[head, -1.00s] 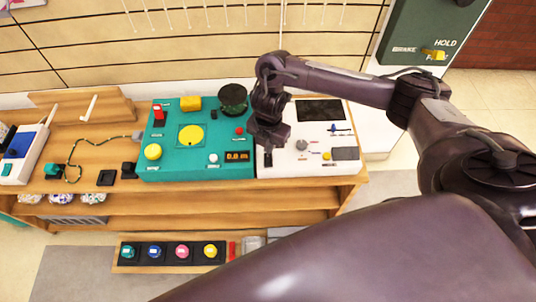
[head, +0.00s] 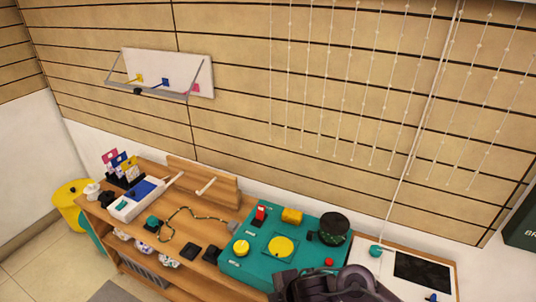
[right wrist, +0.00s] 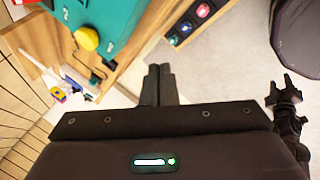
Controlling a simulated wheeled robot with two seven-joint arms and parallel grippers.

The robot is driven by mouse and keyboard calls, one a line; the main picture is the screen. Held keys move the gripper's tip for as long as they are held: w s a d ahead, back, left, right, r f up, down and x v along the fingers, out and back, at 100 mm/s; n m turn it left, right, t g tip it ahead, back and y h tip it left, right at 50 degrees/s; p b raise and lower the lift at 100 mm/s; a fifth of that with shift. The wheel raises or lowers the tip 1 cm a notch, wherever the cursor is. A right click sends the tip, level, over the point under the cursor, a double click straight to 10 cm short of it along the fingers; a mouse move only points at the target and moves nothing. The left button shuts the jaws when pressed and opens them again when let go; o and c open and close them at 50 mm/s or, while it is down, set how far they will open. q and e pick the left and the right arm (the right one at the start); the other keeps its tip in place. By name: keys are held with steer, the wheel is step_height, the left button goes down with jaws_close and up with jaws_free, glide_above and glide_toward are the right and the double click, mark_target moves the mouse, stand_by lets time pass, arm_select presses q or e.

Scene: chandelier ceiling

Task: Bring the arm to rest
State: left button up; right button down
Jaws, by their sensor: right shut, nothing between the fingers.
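My right arm (head: 340,285) shows at the bottom of the head view, in front of the teal panel's lower right corner; its gripper's fingertips cannot be made out there. In the right wrist view my right gripper (right wrist: 160,78) has its two dark fingers together with nothing between them. The fingers appear apart from the teal panel and the wooden bench edge. A dark pronged part (right wrist: 285,98) at the right edge of the wrist view may be my left gripper; its state is unclear. My left arm is not in the head view.
The teal panel (head: 255,250) with yellow, red and dark controls stands on the wooden bench (head: 190,232), beside a white panel (head: 440,278). A wall shelf (head: 205,82) and hanging bead strings (head: 350,90) are behind. A yellow bin (head: 68,192) stands left.

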step_height(320, 180, up, 6)
steer(key=s+d+m+t, duration=0.2)
steer(key=m, duration=0.7)
steer(key=s+d+m+g+h, duration=0.35)
steer(key=s+d+m, duration=0.75)
steer(key=d, duration=0.5)
step_height(320, 180, down, 31)
steer(key=s, duration=0.3)
steer(key=s+d+f+n+g, duration=0.1)
steer(key=s+d+f+g, duration=0.1)
steer(key=s+f, duration=1.4)
steer(key=shift+s+d+f+h, duration=0.35)
steer(key=shift+s+d, duration=0.1)
steer(key=shift+s, duration=0.8)
